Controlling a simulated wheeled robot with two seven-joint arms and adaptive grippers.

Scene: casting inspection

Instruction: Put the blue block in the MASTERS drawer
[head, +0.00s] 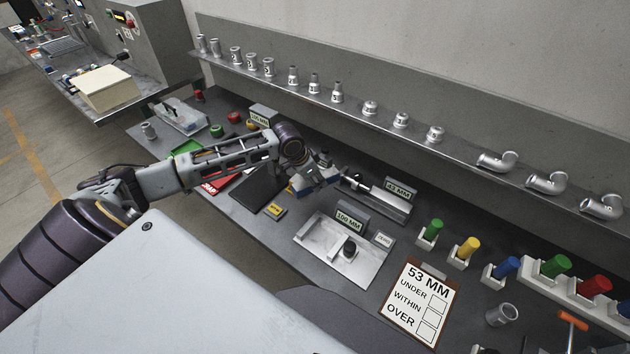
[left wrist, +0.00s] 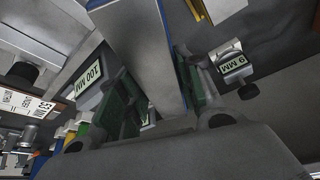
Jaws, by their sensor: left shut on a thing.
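My left gripper (head: 316,180) is over the middle of the bench, between the black mat and the gauge marked 42 MM. It is shut on a block with a pale grey face and blue edges, which seems to be the blue block (left wrist: 148,55). I cannot make out a drawer labelled MASTERS. My right gripper is not in view.
A flat metal gauge plate (head: 318,240) with a 100 MM sign (head: 349,220) lies before the gripper. The 42 MM gauge (head: 380,197) is right of it. A clipboard (head: 420,304), coloured plugs and a shelf (head: 460,150) of castings surround the bench.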

